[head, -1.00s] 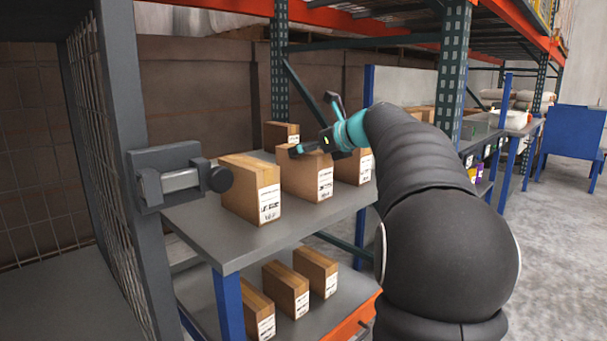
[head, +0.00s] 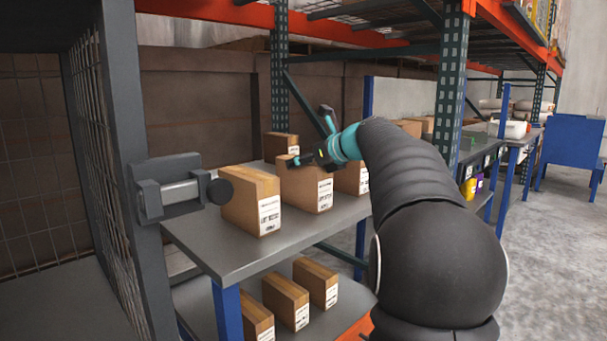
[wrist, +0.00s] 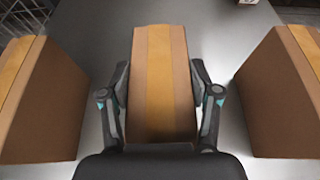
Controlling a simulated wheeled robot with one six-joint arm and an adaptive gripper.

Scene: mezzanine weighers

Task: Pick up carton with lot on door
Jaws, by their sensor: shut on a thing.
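My gripper (head: 303,161) is shut on the middle carton (head: 305,192) of the upper shelf, gripping it from above. In the wrist view, my gripper's fingers (wrist: 160,74) press on both sides of this brown carton (wrist: 160,105), which has a lighter tape band on top. It appears upright and still on the shelf. Its white label faces front right; the lot number is too small to read. A similar carton (head: 245,200) stands to its left, with a label starting "LOT". Others stand to its right (head: 350,177) and behind (head: 281,146). No lot text shows on a door.
The upper grey shelf (head: 225,250) has bare surface in front of the cartons. Several more cartons (head: 286,300) stand on the lower shelf. A mesh panel with a latch (head: 178,192) is close at left. A green rack post (head: 453,85) rises behind my arm.

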